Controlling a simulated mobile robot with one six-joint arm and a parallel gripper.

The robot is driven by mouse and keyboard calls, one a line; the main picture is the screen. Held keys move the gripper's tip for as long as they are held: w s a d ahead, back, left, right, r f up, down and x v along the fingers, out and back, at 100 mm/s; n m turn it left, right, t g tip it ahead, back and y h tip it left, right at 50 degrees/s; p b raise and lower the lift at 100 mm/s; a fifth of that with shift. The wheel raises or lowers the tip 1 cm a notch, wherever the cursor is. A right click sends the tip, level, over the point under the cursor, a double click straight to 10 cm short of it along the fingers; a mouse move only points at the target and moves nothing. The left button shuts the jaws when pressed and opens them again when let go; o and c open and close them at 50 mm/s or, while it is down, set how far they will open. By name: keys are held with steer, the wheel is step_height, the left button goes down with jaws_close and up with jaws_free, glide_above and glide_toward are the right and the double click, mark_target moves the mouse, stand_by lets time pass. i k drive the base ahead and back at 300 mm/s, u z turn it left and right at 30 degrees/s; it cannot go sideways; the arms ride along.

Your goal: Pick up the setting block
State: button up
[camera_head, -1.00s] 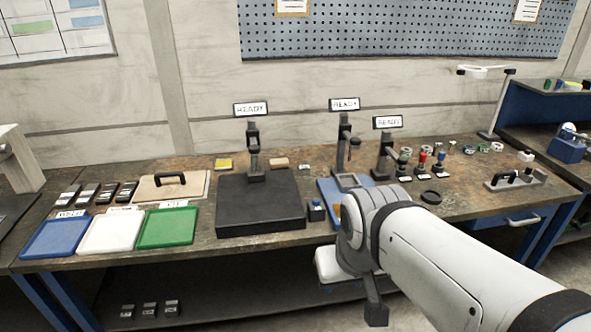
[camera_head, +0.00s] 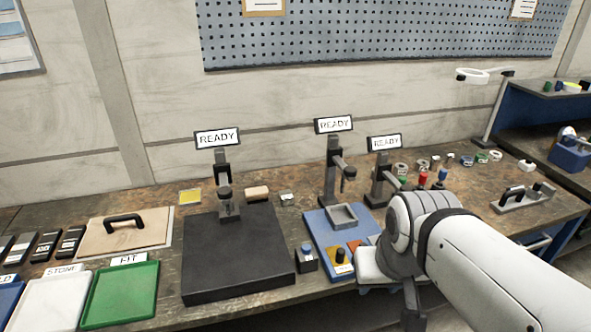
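I cannot tell for sure which item is the setting block. A small grey block with a light top (camera_head: 287,199) lies on the bench behind the black plate, and a tan block (camera_head: 257,193) lies just left of it. Nothing touches either block. My arm comes in from the lower right. A dark part at its end, perhaps my gripper (camera_head: 412,308), hangs at the bench's front, well to the right of and nearer than both blocks. Its fingers cannot be made out, so its opening and any load are hidden.
A black plate (camera_head: 238,270) carries a gauge stand with a READY sign (camera_head: 217,138). A blue base (camera_head: 318,232) with another stand is to its right. A small dark box with a blue knob (camera_head: 306,259) stands between them. Trays (camera_head: 122,293) are at left.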

mark_target(286, 198)
steer(key=i, duration=1.05)
steer(key=u, duration=0.5)
